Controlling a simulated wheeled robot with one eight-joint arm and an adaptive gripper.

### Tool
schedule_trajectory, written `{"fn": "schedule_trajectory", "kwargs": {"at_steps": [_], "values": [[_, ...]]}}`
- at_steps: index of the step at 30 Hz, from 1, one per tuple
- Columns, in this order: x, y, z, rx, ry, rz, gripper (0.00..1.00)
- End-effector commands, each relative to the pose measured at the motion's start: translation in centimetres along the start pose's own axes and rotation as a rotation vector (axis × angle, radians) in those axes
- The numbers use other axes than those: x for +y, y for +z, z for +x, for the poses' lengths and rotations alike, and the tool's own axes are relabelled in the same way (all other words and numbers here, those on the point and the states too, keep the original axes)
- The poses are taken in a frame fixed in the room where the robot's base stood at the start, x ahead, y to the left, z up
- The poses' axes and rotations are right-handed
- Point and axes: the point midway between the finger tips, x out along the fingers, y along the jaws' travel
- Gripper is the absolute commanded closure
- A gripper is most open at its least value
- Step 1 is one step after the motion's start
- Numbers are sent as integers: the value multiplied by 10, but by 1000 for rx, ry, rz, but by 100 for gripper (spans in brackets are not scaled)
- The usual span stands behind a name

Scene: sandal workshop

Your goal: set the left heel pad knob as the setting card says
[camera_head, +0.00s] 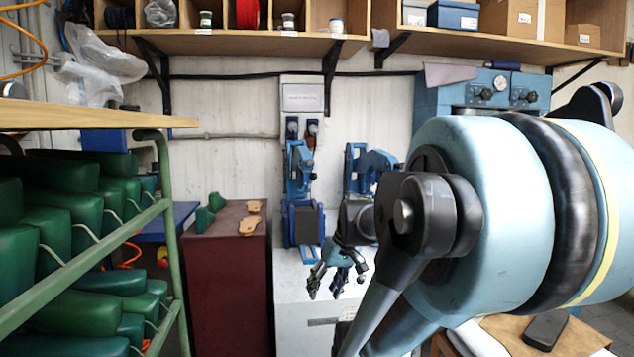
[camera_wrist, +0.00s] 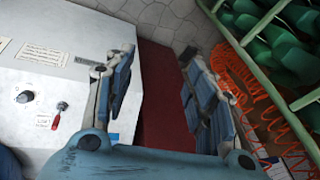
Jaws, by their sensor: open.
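In the wrist view, a white panel (camera_wrist: 60,78) carries a dark round knob (camera_wrist: 24,97) with a pale cap. I cannot tell whether this is the left heel pad knob, and its setting is too small to read. A printed card (camera_wrist: 42,53) lies above the knob on the panel; its text is unreadable, so I cannot tell whether it is the setting card. My gripper (camera_wrist: 160,95) is open and empty, its fingers to the right of the knob. In the head view my gripper (camera_head: 336,284) hangs over the white machine housing (camera_head: 300,295).
A red toggle (camera_wrist: 61,107) and small labels sit beside the knob. Blue press units (camera_head: 302,222) stand on the housing. A maroon cabinet (camera_head: 228,290) with sole pieces is to the left. A green rack (camera_head: 172,250) of shoe lasts and orange coiled hose (camera_wrist: 240,85) are nearby.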

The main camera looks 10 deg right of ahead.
Motion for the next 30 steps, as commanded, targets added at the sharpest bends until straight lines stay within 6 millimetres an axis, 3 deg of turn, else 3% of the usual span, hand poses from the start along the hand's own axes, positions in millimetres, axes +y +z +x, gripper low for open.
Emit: {"fn": "schedule_trajectory", "kwargs": {"at_steps": [7, 14, 23, 30], "values": [[-4, -88, -29, 130, -182, -142, 49], [12, -170, -59, 307, -309, -286, 49], [65, -268, -102, 605, -391, -475, 49], [130, -331, -138, 879, -376, -624, 49]]}}
